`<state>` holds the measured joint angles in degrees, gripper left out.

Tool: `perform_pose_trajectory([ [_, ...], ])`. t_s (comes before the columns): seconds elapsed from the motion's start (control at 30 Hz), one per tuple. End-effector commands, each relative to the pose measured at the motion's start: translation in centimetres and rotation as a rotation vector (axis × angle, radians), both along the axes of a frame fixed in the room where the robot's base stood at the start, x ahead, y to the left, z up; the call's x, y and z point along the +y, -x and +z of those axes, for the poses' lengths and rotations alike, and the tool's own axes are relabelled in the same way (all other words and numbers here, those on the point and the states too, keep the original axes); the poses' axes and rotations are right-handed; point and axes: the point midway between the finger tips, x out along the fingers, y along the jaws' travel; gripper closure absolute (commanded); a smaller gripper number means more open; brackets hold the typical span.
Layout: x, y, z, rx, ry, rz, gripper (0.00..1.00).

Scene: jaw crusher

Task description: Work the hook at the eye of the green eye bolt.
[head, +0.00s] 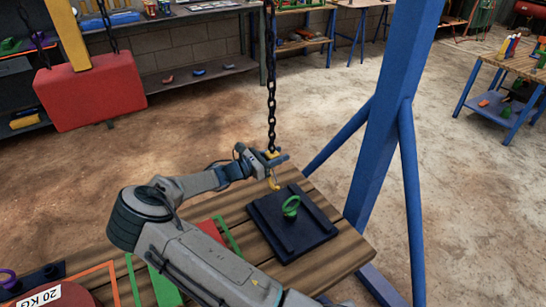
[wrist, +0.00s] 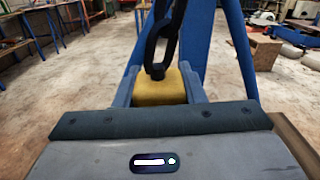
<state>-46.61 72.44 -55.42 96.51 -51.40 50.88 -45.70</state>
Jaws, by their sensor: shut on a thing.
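The green eye bolt (head: 291,205) stands on a dark blue plate (head: 265,229) on the wooden bench, its ring upright. A yellow hook (head: 274,182) hangs from a dark chain (head: 271,80), above the far edge of the plate and a little up and left of the eye in the head view. The hook and the eye look apart. My gripper (head: 273,158) is shut on the yellow block at the top of the hook. In the wrist view this yellow block (wrist: 160,88) sits between my fingers, with a chain link rising from it. The hook's tip is hidden there.
A blue post with braces (head: 385,110) stands right of the bench (head: 340,246). A red block (head: 90,92) hangs at the left.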

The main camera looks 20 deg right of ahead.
Motion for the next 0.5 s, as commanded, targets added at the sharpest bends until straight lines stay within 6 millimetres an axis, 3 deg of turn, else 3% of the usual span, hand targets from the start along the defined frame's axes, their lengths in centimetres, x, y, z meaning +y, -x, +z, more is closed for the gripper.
perform_pose_trajectory([
  [0.5,-0.75,-0.23,0.22,-0.003,0.003,0.0,1.0],
])
